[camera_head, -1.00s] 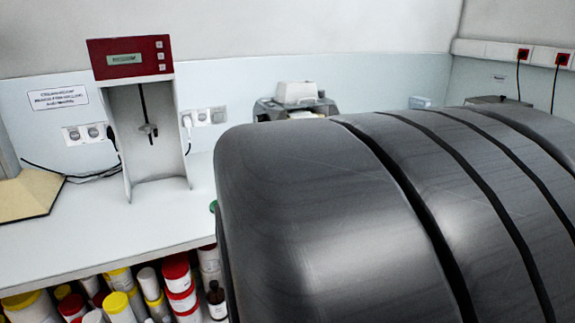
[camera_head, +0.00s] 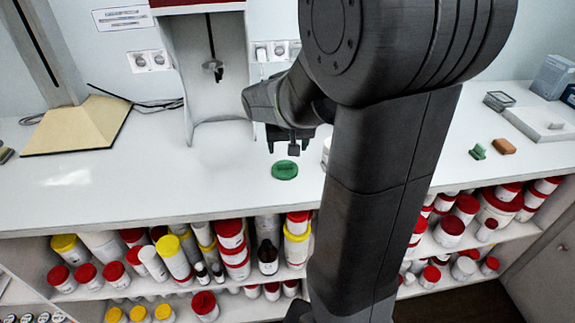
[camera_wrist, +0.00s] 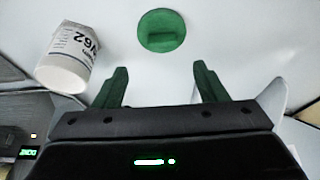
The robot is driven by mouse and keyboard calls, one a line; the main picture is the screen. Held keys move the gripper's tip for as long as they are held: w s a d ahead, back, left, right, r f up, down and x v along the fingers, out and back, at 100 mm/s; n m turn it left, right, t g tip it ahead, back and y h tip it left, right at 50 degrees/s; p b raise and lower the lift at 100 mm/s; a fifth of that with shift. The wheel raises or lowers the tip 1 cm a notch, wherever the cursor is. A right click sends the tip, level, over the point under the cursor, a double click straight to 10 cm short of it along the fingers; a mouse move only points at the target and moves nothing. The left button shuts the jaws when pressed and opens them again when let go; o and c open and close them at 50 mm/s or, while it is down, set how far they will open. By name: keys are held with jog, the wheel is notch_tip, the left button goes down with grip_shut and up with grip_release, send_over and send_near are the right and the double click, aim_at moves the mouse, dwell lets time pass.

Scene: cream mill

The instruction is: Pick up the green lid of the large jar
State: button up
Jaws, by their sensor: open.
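The green lid (camera_head: 285,169) is a round disc with a raised bar, lying flat on the white counter. In the wrist view the lid (camera_wrist: 161,30) sits ahead of my gripper, a little above the middle of the gap between the fingers. My gripper (camera_head: 290,143) is open and empty, above and behind the lid in the head view. Its two green fingers (camera_wrist: 158,84) are apart in the wrist view, not touching the lid. A white jar with a printed label (camera_wrist: 68,58) is left of the lid in the wrist view; in the head view my arm mostly hides it.
A mixing machine (camera_head: 208,65) stands at the back of the counter (camera_head: 100,195). Green and orange blocks (camera_head: 502,146) lie at the right, near a white tray (camera_head: 545,123). Shelves of jars with red and yellow lids (camera_head: 174,256) are below the counter edge.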

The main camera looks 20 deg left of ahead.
aim_at(285, 163)
jog(key=shift+x, duration=1.2)
jog(key=shift+s+x, duration=0.2)
jog(key=shift+x, duration=1.1)
jog(key=shift+s+x, duration=0.2)
jog(key=shift+x, duration=1.15)
jog(key=shift+f, duration=0.1)
jog(key=c, duration=1.1)
